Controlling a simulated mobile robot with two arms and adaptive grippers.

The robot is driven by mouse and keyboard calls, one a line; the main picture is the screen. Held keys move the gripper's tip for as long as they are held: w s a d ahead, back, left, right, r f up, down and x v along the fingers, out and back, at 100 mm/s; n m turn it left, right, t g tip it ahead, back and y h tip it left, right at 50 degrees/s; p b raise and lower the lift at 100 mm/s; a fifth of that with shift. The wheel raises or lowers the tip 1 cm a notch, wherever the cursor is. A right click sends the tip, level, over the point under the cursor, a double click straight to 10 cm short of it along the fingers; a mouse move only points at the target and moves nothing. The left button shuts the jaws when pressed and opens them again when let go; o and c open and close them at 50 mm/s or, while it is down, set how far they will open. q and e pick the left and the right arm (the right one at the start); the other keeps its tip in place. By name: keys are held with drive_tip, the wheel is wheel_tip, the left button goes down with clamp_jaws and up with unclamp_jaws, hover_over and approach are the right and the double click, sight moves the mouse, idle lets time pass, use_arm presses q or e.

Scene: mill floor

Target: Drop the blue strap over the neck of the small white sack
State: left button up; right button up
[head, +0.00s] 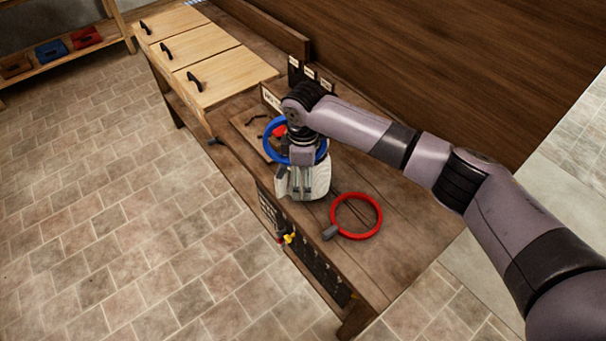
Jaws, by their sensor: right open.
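The blue strap (268,149) is a ring at the top of the small white sack (320,181), which stands on the wooden bench. My right gripper (301,194) points down in front of the sack and across the strap. It is open. The gripper and wrist hide the sack's neck and part of the ring, so I cannot tell whether the strap is around the neck or above it. My left gripper is not in view.
A red ring (377,221) with a grey tab lies on the bench right of the sack. A small red item (279,131) shows inside the blue ring's outline. Wooden boxes with black handles (225,75) stand farther back. Yellow and red items (289,238) hang at the bench's front.

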wheel_tip(320, 180, up, 12)
idle(0.5)
drive_tip(key=shift+f, duration=0.1)
idle(0.5)
